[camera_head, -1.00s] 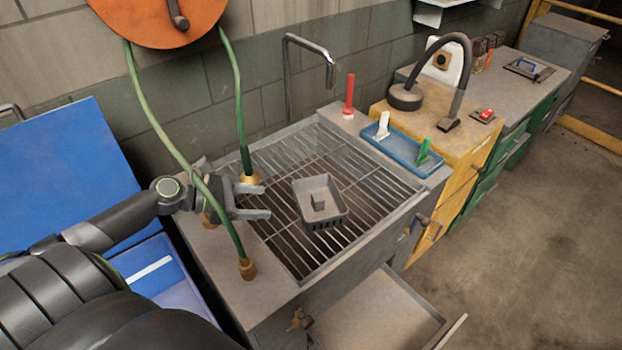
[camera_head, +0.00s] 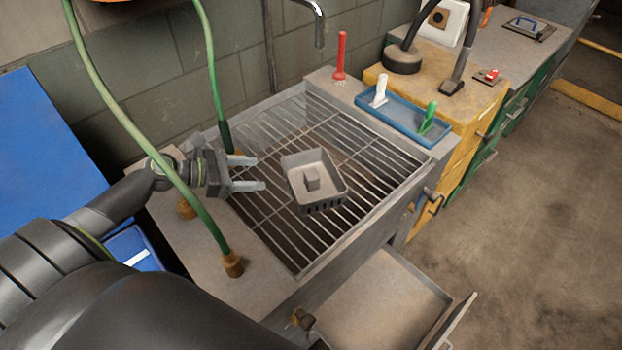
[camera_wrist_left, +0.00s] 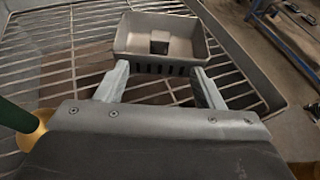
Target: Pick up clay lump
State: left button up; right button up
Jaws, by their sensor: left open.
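A small grey block, which looks like the clay lump (camera_head: 312,179), sits inside a grey slotted tray (camera_head: 322,207) on the sink grate. In the left wrist view the lump (camera_wrist_left: 159,42) lies inside the tray (camera_wrist_left: 160,68), beyond my fingertips. My left gripper (camera_head: 262,173) is open and empty, left of the tray and pointing at it. In the left wrist view its two fingers (camera_wrist_left: 160,70) are spread apart, at the near side of the tray. I cannot tell whether they touch it. My right gripper is not in view.
Green hoses (camera_head: 190,195) hang in front of my left arm. The metal grate (camera_head: 272,222) is bare around the tray. A blue tray (camera_head: 400,123) with white and green tools and a red upright tool (camera_head: 341,57) stand behind. An open drawer (camera_head: 385,305) juts out in front.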

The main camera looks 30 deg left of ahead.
pick_arm(q)
jog(key=p, duration=0.2)
send_near(310, 175)
jog(key=x, duration=0.3)
jog(key=shift+w+d+r, duration=0.1)
jog(key=shift+w+d, duration=0.2)
jog(key=shift+w+d+f, duration=0.2)
jog(key=shift+w+d, duration=0.15)
jog(key=shift+w, duration=0.05)
jog(key=p+x, duration=0.1)
jog(key=x, duration=0.3)
jog(key=shift+w+f, duration=0.1)
jog(key=shift+f, duration=0.15)
jog(key=c, duration=1.1)
jog(key=shift+r, duration=0.15)
